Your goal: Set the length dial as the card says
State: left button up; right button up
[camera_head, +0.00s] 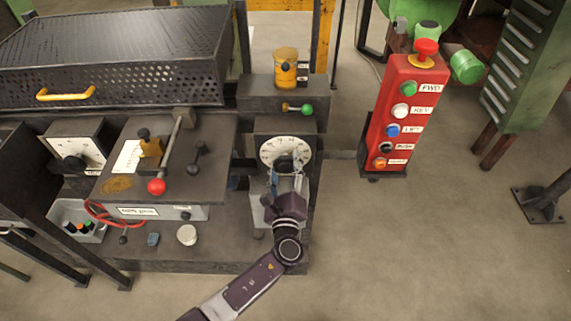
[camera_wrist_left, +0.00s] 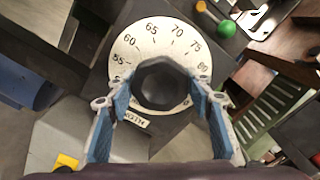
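The length dial (camera_head: 287,150) is a white round scale on a dark block. In the left wrist view, the dial face (camera_wrist_left: 150,35) shows marks from 55 to 80, with a dark faceted knob (camera_wrist_left: 165,83) at its middle. My left gripper (camera_head: 288,164) is at the dial's lower side. In the left wrist view its blue-padded fingers (camera_wrist_left: 160,102) are spread, one on each side of the knob, with gaps visible. I cannot make out the knob's pointer. A white card (camera_head: 128,157) lies on the bench at the left; its writing is too small to read. My right gripper is not in view.
A green-knobbed lever (camera_head: 306,109) and a yellow cylinder (camera_head: 286,68) stand behind the dial. A red button box (camera_head: 405,110) stands to the right. A red-knobbed lever (camera_head: 157,186) is at the left. Open floor lies at the front right.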

pick_arm(q)
jog(key=c, duration=0.5)
jog(key=shift+f, duration=0.1)
jog(key=shift+f+n+b, duration=0.1)
jog(key=shift+n+b, duration=0.3)
jog(key=shift+b, duration=0.45)
jog(key=n+b, duration=0.7)
jog(key=b, duration=0.3)
jog(key=shift+f+n, duration=0.1)
jog(key=shift+n, duration=0.2)
jog(key=shift+r+n+b, duration=0.2)
jog(key=shift+n+b, duration=1.35)
jog(key=shift+n, duration=0.15)
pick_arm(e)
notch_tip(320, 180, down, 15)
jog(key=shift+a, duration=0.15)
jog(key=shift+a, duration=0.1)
pick_arm(q)
jog(key=o, duration=1.1)
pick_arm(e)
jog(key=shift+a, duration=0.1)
pick_arm(q)
jog(key=shift+o, duration=0.2)
jog(key=shift+s, duration=0.1)
